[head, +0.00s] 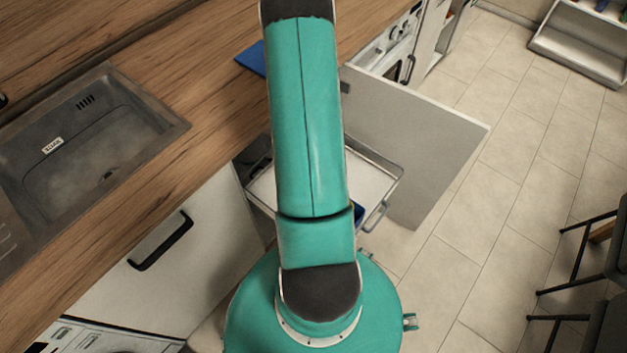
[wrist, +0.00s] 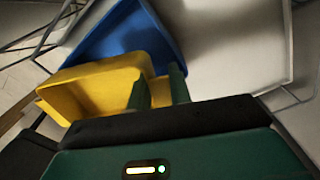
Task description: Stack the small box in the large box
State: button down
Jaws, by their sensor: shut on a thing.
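The small box is yellow and open-topped (wrist: 90,88), at the left of the wrist view. My gripper (wrist: 158,88) is shut on its right-hand wall, with one finger on each side. The large box is blue (wrist: 122,38) and lies just beyond the yellow box in the wrist view. The yellow box overlaps the blue one in the picture; I cannot tell if they touch. In the head view only a blue edge (head: 358,213) shows beside my arm, at the pull-out tray. My arm hides the gripper and the yellow box there.
A pull-out wire-framed tray (head: 382,172) sticks out from the cabinet, beside an open white door (head: 425,135). The wooden counter (head: 205,95) holds a sink (head: 90,150) and a blue item (head: 252,58). Dark chairs (head: 590,260) stand at right; the tiled floor between is clear.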

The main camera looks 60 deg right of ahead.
jog(key=shift+f, duration=1.45)
jog(key=shift+f, duration=0.65)
jog(key=c, duration=1.3)
grip_release()
jog(key=shift+r, duration=0.1)
notch_tip(320, 180, up, 13)
jog(key=shift+w+d+r, duration=0.1)
jog(key=shift+w, duration=0.05)
